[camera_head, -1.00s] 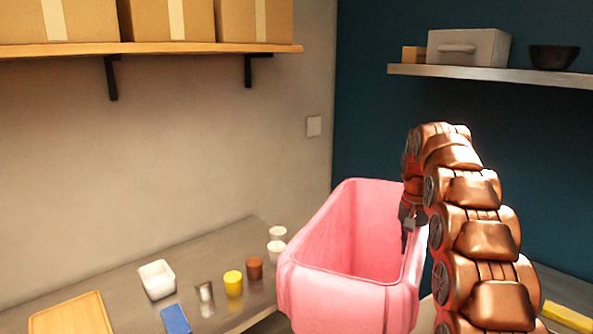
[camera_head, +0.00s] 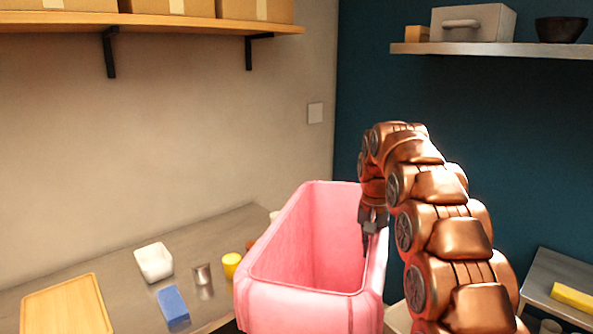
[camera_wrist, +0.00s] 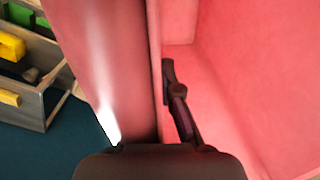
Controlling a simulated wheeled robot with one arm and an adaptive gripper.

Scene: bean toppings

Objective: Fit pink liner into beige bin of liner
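The pink liner (camera_head: 268,305) is a deep, open, empty tub, hanging in front of me in the head view. My gripper (camera_head: 367,240) is at its right rim, shut on the right wall. In the wrist view the liner (camera_wrist: 250,70) fills the right, with one dark finger of my gripper (camera_wrist: 168,95) inside the wall; the other finger is hidden. A pale beige surface (camera_head: 398,317) shows low between the liner and my arm, perhaps part of the beige bin; too little shows to tell.
A metal counter (camera_head: 95,262) at left holds a wooden board (camera_head: 66,308), white tub (camera_head: 154,262), blue block (camera_head: 173,306), metal cup (camera_head: 202,276) and yellow cup (camera_head: 231,264). A side table (camera_head: 560,268) stands right. The wrist view shows a crate (camera_wrist: 45,108) with coloured items.

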